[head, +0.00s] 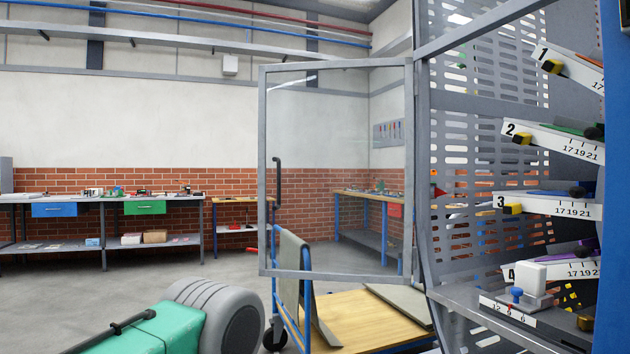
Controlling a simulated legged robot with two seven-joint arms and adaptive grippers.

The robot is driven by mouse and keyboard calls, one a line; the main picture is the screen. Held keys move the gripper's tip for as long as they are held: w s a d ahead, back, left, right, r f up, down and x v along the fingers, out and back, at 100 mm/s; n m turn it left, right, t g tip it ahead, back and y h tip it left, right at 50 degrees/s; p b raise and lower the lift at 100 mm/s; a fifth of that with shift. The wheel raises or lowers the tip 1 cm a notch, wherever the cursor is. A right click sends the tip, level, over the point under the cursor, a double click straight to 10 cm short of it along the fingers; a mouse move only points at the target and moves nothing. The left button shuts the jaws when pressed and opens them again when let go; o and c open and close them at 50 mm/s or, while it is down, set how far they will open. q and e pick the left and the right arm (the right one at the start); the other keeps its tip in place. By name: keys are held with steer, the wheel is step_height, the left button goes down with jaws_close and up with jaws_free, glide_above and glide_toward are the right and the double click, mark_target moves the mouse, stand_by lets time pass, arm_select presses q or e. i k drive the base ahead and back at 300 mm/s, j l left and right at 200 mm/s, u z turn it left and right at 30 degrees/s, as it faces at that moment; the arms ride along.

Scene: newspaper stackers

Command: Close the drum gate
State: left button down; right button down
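The drum gate (262,170) is a grey-framed clear panel. It stands swung open in the middle of the head view, out to the left of the grey perforated drum housing (480,103). Its right edge is beside the housing. A dark vertical handle (277,180) is on its left side, away from the housing. The housing front is uncovered, so its inside shows. Neither of my grippers is in view.
Numbered scale bars (550,206) stick out at the right. A blue-framed cart (290,320) with a wooden top stands below the gate. A teal and grey object (165,330) is at the bottom left. Workbenches (103,230) line the brick wall; floor between is clear.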

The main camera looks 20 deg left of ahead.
mark_target(411, 79)
steer(key=i+j+z, duration=0.1)
steer(key=j, duration=0.25)
steer(key=i+j, duration=0.25)
steer(key=j, duration=0.15)
steer(key=i+j+z, duration=0.15)
steer(key=j, duration=0.2)
steer(key=i+j, duration=0.2)
steer(key=j, duration=0.2)
steer(key=i+j+z, duration=0.15)
steer(key=j, duration=0.25)
steer(key=i+j+z, duration=0.15)
steer(key=j, duration=0.15)
steer(key=i+j+z, duration=0.2)
steer(key=j+z, duration=0.15)
steer(key=j, duration=0.25)
